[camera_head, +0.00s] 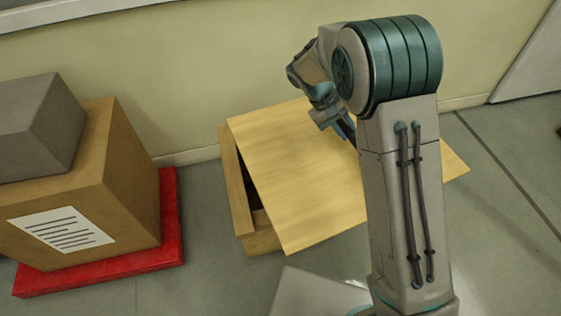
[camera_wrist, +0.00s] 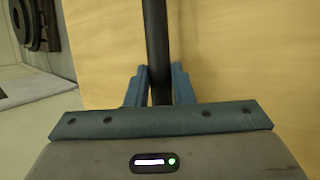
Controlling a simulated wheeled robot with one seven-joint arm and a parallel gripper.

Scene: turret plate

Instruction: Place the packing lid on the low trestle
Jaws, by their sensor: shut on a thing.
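The packing lid (camera_head: 300,175) is a flat, light wood panel in the middle of the head view. It lies skewed over an open-topped wooden box (camera_head: 236,190), with a dark gap along its left side. I cannot tell whether lid and box touch. My gripper (camera_head: 338,122) is above the far part of the lid. In the wrist view, its blue fingers (camera_wrist: 160,88) are shut on a dark bar (camera_wrist: 155,40) that runs over the lid's face (camera_wrist: 230,60); the bar looks like the lid's handle. No low trestle can be clearly made out.
At left, a brown carton (camera_head: 130,175) with a white label and a grey box (camera_head: 40,125) on top stands on a red base (camera_head: 150,257). A pale wall (camera_head: 200,60) runs behind. Grey floor (camera_head: 510,200) is open at right. My arm hides part of the lid's right side.

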